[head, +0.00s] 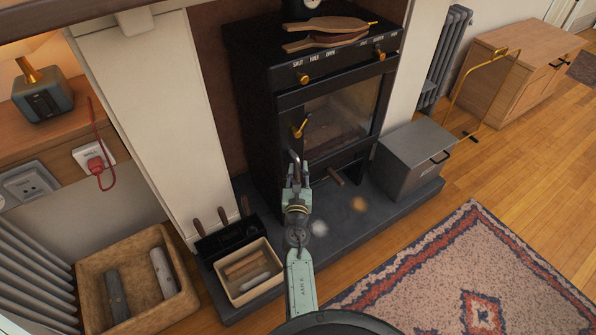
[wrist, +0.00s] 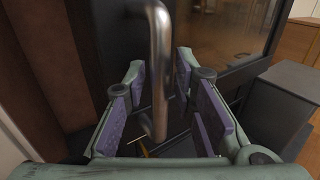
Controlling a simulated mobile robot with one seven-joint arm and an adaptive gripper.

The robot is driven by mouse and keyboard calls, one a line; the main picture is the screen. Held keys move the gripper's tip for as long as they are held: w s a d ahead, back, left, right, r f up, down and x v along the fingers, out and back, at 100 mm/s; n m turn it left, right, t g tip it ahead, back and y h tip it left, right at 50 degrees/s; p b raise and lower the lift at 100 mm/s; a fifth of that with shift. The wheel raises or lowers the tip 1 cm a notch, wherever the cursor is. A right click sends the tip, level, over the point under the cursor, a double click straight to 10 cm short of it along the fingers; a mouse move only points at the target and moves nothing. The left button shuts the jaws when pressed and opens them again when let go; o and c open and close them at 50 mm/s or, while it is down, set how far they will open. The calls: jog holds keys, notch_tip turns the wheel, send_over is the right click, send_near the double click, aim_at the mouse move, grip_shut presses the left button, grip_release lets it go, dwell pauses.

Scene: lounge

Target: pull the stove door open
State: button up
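The black stove (head: 262,130) stands in the fireplace recess. Its door, with a glass window (head: 340,115), looks shut. A brass lever (head: 300,128) is at the door's left edge. Below it, a grey metal handle bar (head: 293,157) sticks out. My gripper (head: 298,172) is at this bar. In the wrist view the bar (wrist: 160,60) hangs down between my two purple-padded fingers (wrist: 160,100), with a visible gap on each side. My gripper is open around the bar and does not grip it.
A grey metal box (head: 410,160) stands right of the stove on the dark hearth slab (head: 345,205). A tray of sticks (head: 248,272) and a log crate (head: 135,280) are at lower left. A patterned rug (head: 470,270) covers the floor in front.

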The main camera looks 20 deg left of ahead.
grip_shut()
dwell(0.6)
